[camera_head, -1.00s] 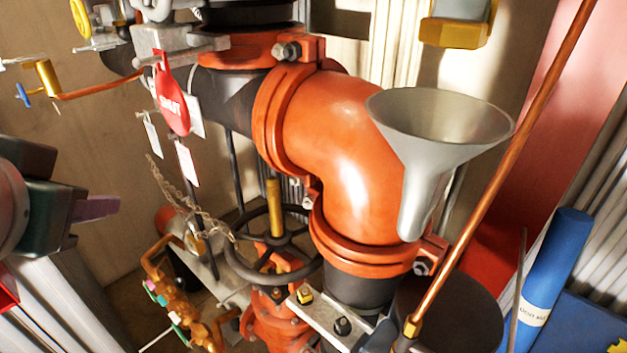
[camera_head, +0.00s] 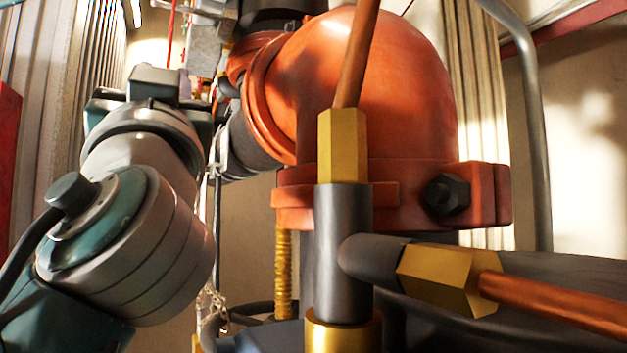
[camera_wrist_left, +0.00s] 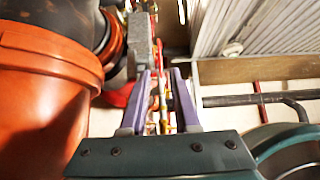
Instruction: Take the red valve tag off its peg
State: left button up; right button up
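My left gripper (camera_wrist_left: 162,72) shows in the left wrist view with its two purple fingers apart, so it is open. Thin red and yellowish parts show between and beyond the fingers; I cannot tell whether any is the valve tag. A red flat patch (camera_wrist_left: 119,96) lies just left of the left finger and may be the tag, but no lettering is readable. In the head view my left arm comes in from the left, and its fingers are hidden behind the wrist. The red tag and its peg cannot be made out clearly there. My right gripper is out of view.
A large orange pipe elbow (camera_head: 385,85) fills the middle of the head view. A dark pipe fitting with brass nuts (camera_head: 343,145) stands close in front. The orange pipe (camera_wrist_left: 40,95) is close on the left in the wrist view. Corrugated sheet (camera_wrist_left: 255,25) is at upper right.

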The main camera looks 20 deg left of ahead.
aim_at(169, 52)
pick_arm(q)
jog(key=p+x, duration=0.4)
jog(key=p, duration=0.1)
jog(key=shift+d+r, duration=0.2)
jog(key=shift+r, duration=0.35)
jog(key=shift+w+a+y, duration=0.1)
jog(key=shift+a+y, duration=0.2)
jog(key=shift+x, duration=1.9)
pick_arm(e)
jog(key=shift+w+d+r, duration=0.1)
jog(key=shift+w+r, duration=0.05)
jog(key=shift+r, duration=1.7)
pick_arm(q)
grip_shut()
